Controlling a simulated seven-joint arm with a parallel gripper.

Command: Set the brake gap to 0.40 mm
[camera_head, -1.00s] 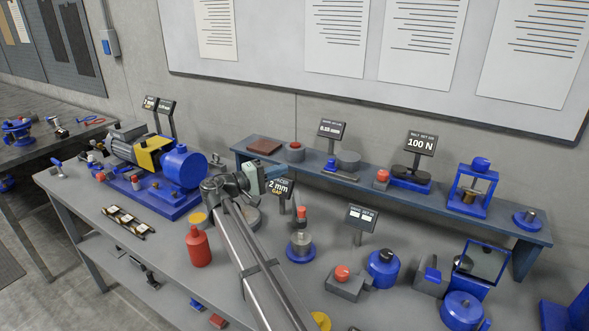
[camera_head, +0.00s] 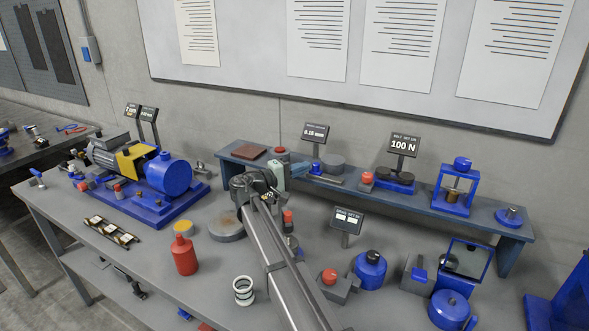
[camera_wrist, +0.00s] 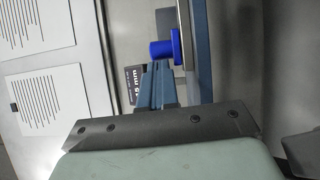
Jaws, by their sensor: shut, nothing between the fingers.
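A dark display (camera_head: 315,132) reading 0.15 mm stands at the back of the raised blue-grey shelf; its small heading is hard to read. In front of it are a small blue knob (camera_head: 316,168) with a grey bar and a grey disc (camera_head: 333,161). My gripper (camera_head: 301,170), with a pale green body and blue fingers, points right at the shelf beside the knob. In the wrist view my fingers (camera_wrist: 158,68) are together and empty. A blue cylinder (camera_wrist: 162,50) shows just beyond the tips, and part of a mm display (camera_wrist: 133,85) beside them. I cannot tell whether they touch.
A red push button (camera_head: 281,154) and brown block (camera_head: 249,152) lie left along the shelf (camera_head: 420,194); a 100 N display (camera_head: 404,144) stands right.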

